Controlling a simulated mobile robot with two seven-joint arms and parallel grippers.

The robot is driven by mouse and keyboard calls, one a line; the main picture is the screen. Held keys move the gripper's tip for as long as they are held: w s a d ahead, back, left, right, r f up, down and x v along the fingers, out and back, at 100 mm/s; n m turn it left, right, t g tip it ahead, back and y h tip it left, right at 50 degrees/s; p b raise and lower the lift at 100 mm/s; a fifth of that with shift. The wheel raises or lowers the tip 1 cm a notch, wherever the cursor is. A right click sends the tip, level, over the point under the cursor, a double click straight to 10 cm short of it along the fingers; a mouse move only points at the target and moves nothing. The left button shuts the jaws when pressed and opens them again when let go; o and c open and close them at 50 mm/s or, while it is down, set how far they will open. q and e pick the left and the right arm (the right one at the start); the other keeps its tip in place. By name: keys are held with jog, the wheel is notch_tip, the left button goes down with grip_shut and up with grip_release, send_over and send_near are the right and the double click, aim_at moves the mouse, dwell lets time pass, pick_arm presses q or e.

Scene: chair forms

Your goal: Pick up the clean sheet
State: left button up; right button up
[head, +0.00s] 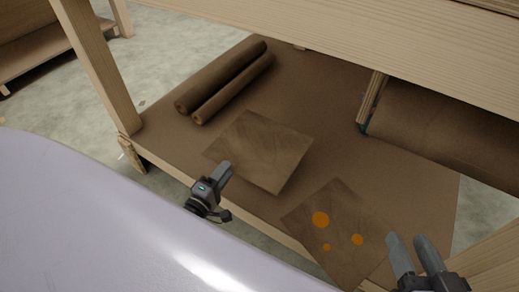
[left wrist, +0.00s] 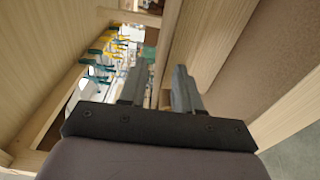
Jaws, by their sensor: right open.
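The clean sheet (head: 262,150), a plain brown square without spots, lies flat on the brown-covered lower shelf (head: 330,150). A second brown sheet (head: 335,255) with orange spots lies to its right and nearer. My left gripper (head: 226,168) is at the near left edge of the clean sheet, over or beside it; I cannot tell whether it touches. In the left wrist view its two fingers (left wrist: 160,68) stand apart with nothing between them. My right gripper (head: 407,240) is open and empty, right of the spotted sheet.
Two brown rolls (head: 222,82) lie at the back left of the shelf. A large brown roll or bundle (head: 440,125) is at the right. A wooden beam (head: 330,30) crosses above, and a wooden leg (head: 95,60) stands at left. Colourful clamp-like items (left wrist: 105,50) show in the left wrist view.

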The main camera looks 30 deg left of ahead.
aim_at(233, 162)
pick_arm(q)
jog(key=w, duration=0.1)
jog(key=w+b, duration=0.1)
jog(key=w, duration=0.2)
jog(key=shift+d+f+b, duration=0.1)
jog(key=shift+f+b, duration=0.2)
jog(key=shift+b, duration=0.05)
jog(key=shift+w, duration=0.45)
jog(key=shift+r, duration=0.1)
grip_shut()
pick_arm(e)
jog(key=shift+s+d+r+n+t, duration=0.1)
jog(key=shift+s+d+n+t, duration=0.15)
jog(key=shift+d+n+t, duration=0.25)
pick_arm(q)
jog(key=shift+r, duration=0.1)
pick_arm(e)
jog(key=shift+r, duration=0.1)
